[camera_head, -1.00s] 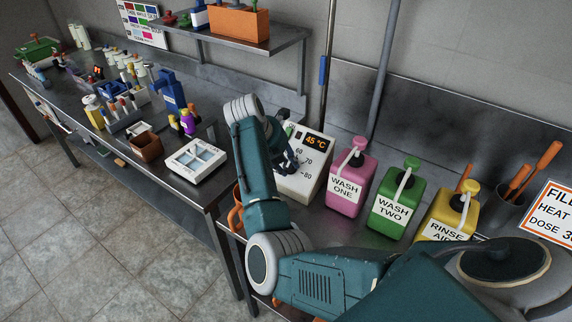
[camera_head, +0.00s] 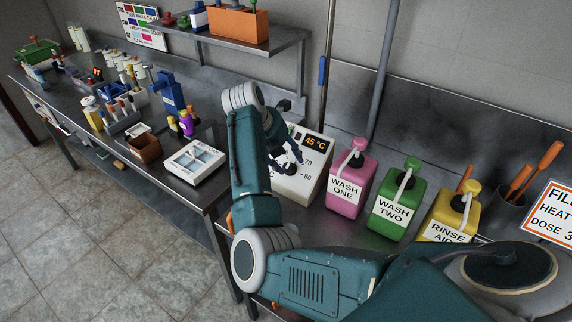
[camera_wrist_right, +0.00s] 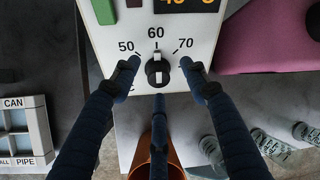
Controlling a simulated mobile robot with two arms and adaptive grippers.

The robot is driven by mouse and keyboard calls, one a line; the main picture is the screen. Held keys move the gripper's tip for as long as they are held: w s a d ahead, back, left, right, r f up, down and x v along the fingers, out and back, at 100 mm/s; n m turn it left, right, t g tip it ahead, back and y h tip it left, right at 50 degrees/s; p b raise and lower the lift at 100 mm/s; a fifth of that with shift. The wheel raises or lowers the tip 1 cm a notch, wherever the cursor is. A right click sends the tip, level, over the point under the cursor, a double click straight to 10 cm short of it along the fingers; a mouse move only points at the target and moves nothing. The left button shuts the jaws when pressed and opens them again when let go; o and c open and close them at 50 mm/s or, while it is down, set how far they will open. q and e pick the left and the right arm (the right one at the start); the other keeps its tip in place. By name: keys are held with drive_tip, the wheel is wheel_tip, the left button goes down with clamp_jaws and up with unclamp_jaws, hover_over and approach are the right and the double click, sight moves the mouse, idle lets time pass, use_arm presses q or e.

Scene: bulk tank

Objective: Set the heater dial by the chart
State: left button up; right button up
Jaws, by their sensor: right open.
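The heater (camera_head: 313,183) is a white box with an orange 45 °C display (camera_head: 316,142) in the head view. Its black dial (camera_wrist_right: 158,72) shows in the right wrist view, with 50, 60 and 70 printed around it. The dial's white mark is on its upper side, toward 60. My right gripper (camera_head: 287,160) is at the heater's face. In the right wrist view my right gripper (camera_wrist_right: 160,66) is open, with dark blue fingers on either side of the dial and one below it. The chart (camera_head: 553,213) at the right edge reads FILL, HEAT and DOSE, cut off by the frame. My left gripper is out of view.
Pink (camera_head: 348,182), green (camera_head: 397,203) and yellow (camera_head: 452,215) pump bottles stand right of the heater. A white divided tray (camera_head: 195,161) lies to its left. An orange-brown container (camera_wrist_right: 160,155) is below the heater in the wrist view. A shelf (camera_head: 240,45) hangs above.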

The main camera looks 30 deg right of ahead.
sight(286, 169)
wheel_tip(286, 169, up, 7)
idle(0.3)
idle(0.5)
